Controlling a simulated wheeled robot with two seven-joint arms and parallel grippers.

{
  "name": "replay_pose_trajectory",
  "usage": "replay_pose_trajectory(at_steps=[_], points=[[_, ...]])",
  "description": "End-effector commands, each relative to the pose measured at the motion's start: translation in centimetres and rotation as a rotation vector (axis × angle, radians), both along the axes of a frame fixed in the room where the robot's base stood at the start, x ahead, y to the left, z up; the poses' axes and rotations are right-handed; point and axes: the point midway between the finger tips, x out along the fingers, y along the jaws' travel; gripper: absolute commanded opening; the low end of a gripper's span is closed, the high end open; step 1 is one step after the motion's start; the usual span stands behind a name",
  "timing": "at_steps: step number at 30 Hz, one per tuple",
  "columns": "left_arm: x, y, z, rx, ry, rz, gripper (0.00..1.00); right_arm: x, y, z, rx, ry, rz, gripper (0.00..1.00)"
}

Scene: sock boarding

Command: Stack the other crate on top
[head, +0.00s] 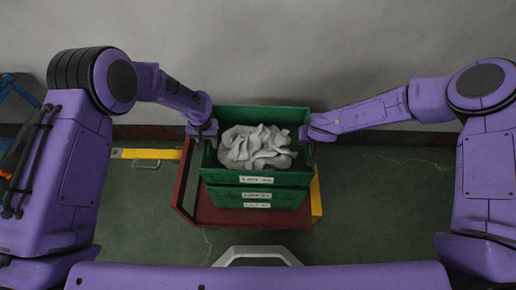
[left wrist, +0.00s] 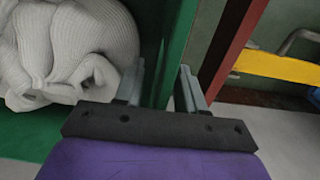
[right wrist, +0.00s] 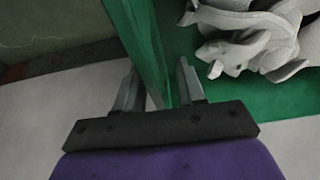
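The upper green crate (head: 256,179) holds a heap of pale grey socks (head: 257,148) and has a white label on its front. Below it are further green crate fronts with labels (head: 256,198), lined up under the upper one; whether the upper crate rests on them or hangs just above, I cannot tell. My left gripper (head: 209,138) has its fingers on either side of the upper crate's left wall (left wrist: 178,50), close together on it. My right gripper (head: 309,143) straddles the right wall (right wrist: 148,45) in the same way. The fingertips are partly hidden in the head view.
The stack stands on a dark red cart (head: 190,205) with a yellow part (head: 316,200) at its right. A yellow bar (head: 150,154) lies left of the cart. Green floor (head: 380,210) is clear to the right. A grey wall is behind.

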Motion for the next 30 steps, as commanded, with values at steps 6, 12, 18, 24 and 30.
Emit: replay_pose_trajectory(at_steps=[6,12,18,24,30], points=[[0.02,0.0,-0.15,0.0,-0.001,0.0,0.39,0.07,0.03,-0.12,0.0,-0.001,0.001,0.39],[0.02,0.0,-0.14,0.0,0.0,0.0,0.0,0.07,0.02,-0.11,0.001,0.0,0.0,0.0],[0.02,0.0,-0.12,0.0,0.0,0.0,0.0,0.07,0.02,-0.1,0.001,0.0,0.0,0.0],[0.02,0.01,-0.11,0.0,0.0,0.0,0.0,0.05,0.02,-0.1,0.001,0.0,0.0,0.0],[0.02,0.01,-0.1,0.0,0.0,0.0,0.0,0.05,0.02,-0.1,0.001,0.0,0.0,0.0]])
